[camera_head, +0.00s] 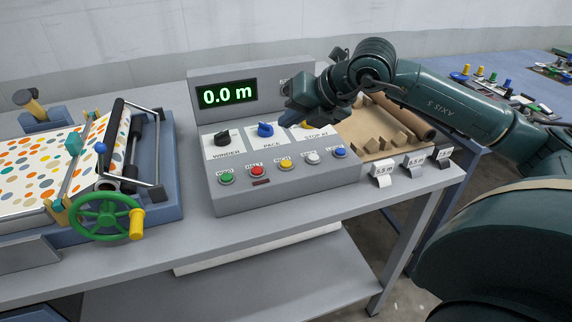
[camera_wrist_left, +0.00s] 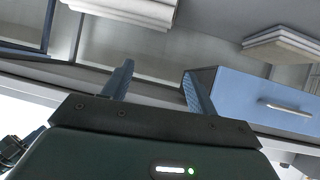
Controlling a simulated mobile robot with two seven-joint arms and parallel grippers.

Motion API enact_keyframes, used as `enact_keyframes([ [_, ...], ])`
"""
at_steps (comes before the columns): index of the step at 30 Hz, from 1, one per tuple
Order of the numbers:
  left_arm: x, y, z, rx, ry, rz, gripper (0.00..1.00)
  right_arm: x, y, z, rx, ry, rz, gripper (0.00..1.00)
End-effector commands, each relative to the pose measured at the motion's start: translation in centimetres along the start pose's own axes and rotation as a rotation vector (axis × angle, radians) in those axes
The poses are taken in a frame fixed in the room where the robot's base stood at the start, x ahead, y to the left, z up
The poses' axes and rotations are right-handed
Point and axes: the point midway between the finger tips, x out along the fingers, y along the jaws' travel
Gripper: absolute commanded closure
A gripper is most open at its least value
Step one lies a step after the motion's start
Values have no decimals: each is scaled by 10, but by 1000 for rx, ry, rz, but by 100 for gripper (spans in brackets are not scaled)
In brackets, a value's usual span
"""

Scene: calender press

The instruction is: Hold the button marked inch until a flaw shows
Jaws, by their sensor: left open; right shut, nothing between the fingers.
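The control console (camera_head: 250,200) stands on the bench with a row of buttons along its front. The yellow button (camera_head: 285,165), whose small label seems to read INCH, sits mid-row between the red button (camera_head: 257,171) and a pale one (camera_head: 312,158). My right gripper (camera_head: 291,115) is shut and empty, above the console's upper right, behind and apart from the buttons. It partly hides the STOP AT knob. The display (camera_head: 226,95) reads 0.0 m. The spotted sheet (camera_head: 40,165) lies on the press; I see no clear flaw. My left gripper (camera_wrist_left: 158,85) is open and empty.
The press has a green handwheel (camera_head: 106,216) left of the console. A blue drawer unit (camera_wrist_left: 255,100) shows in the left wrist view.

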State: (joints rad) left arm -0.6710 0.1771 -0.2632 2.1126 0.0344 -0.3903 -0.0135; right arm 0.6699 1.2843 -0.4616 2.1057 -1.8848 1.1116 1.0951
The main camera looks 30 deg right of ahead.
Motion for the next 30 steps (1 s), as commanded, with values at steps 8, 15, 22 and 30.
enact_keyframes([
  [8,9,2,7,-30,30,13,42,30,-22,-22,0,3,-1,100],
  [15,20,2,22,-79,46,29,42,50,-36,-37,0,0,1,100],
  [22,19,2,19,-96,55,28,42,51,-37,-37,0,0,1,100],
  [30,18,2,20,-97,53,28,42,51,-36,-37,0,0,1,100],
])
